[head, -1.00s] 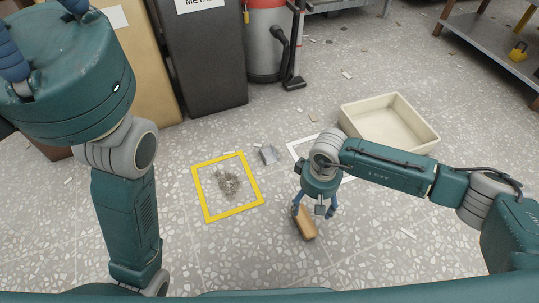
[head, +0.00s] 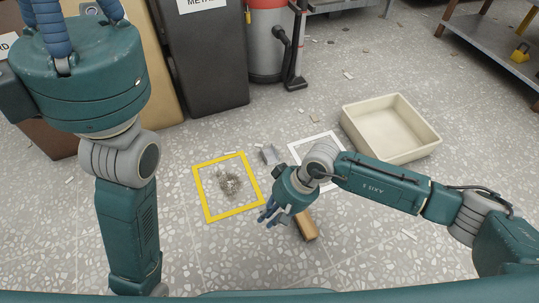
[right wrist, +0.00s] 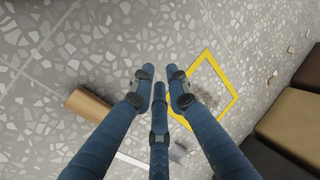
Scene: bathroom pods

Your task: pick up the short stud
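Two short pieces lie on the floor, and I cannot tell for sure which is the stud. A brown wooden block (head: 308,227) lies just right of my right gripper; it shows at left in the right wrist view (right wrist: 88,104). A small grey metal channel piece (head: 270,154) lies between the yellow and white frames; it is partly hidden behind a finger in the right wrist view (right wrist: 178,153). My right gripper (head: 270,214) is tilted, with its fingers apart and empty (right wrist: 160,84), touching neither piece. My left gripper's blue fingers are raised at top left, tips cut off.
A yellow square frame (head: 211,216) surrounds a debris pile (head: 230,185). A white frame (head: 303,142) lies behind my right arm. A cream tray (head: 378,149) stands at right. Bins, one dark (head: 207,60), and a red-grey vacuum (head: 268,45) stand at the back.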

